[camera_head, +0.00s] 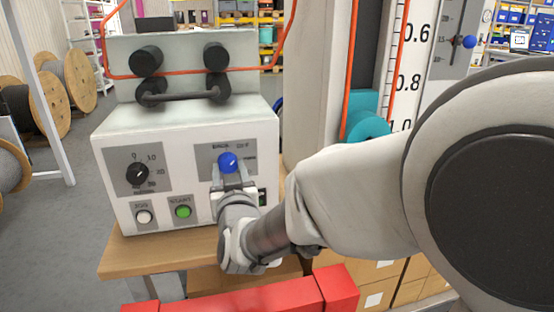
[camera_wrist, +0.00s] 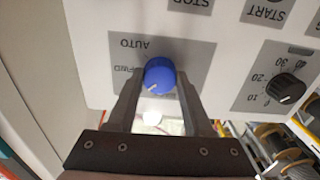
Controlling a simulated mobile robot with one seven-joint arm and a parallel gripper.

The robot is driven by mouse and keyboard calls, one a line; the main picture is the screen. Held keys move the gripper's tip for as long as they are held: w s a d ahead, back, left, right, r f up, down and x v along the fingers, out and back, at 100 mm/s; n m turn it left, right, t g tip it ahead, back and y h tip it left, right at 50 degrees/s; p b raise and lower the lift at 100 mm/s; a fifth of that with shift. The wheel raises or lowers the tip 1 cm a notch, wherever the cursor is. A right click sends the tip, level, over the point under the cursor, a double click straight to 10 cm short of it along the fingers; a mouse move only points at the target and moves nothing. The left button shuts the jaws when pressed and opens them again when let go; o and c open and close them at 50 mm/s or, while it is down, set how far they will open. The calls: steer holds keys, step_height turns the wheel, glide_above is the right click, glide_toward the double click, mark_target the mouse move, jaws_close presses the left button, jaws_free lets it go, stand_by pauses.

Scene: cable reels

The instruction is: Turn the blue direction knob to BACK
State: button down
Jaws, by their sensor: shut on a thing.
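The blue direction knob (camera_head: 228,162) sits on a grey label plate at the upper right of the white machine's front. My gripper (camera_head: 231,178) reaches it from below and in front. In the wrist view the two fingers (camera_wrist: 160,88) lie on either side of the blue knob (camera_wrist: 159,75) and are shut on it. The knob's white mark points to the lower left in the wrist view and to the upper right in the head view. The plate shows upside down there, with AUTO and what looks like FWD legible; I cannot make out BACK.
A black dial (camera_head: 137,174) with numbers, a white button (camera_head: 144,216) and a green button (camera_head: 183,211) are on the same front. The machine stands on a wooden bench (camera_head: 150,255). A grey post (camera_head: 320,80) stands right of the machine.

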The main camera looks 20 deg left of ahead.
steer(key=n, duration=0.4)
steer(key=shift+n, duration=2.3)
steer(key=shift+c, duration=1.5)
jaws_free()
steer(key=shift+d, duration=0.1)
